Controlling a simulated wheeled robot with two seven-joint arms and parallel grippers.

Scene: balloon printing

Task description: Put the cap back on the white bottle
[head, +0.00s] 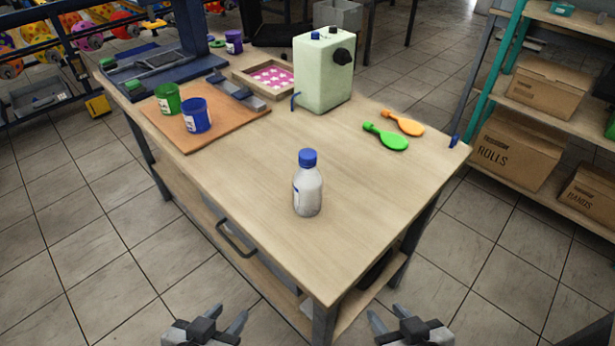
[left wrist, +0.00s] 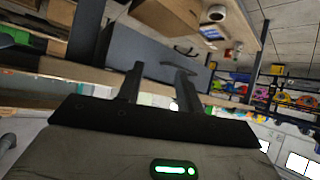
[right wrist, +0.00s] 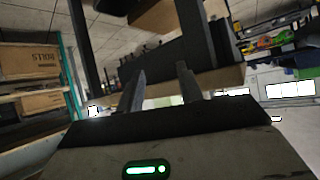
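A white bottle (head: 308,192) stands upright on the wooden table, near its front right part. A blue cap (head: 308,158) sits on top of its neck; I cannot tell whether it is screwed tight. No other loose cap shows. My left gripper (head: 223,316) is low at the bottom of the head view, in front of the table, with its fingers apart and empty; they also show in the left wrist view (left wrist: 160,72). My right gripper (head: 388,316) is likewise low, open and empty, and shows in the right wrist view (right wrist: 161,72). Neither touches the bottle.
The table (head: 250,185) is clear around the bottle. Shelves with boxes (head: 515,147) stand right.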

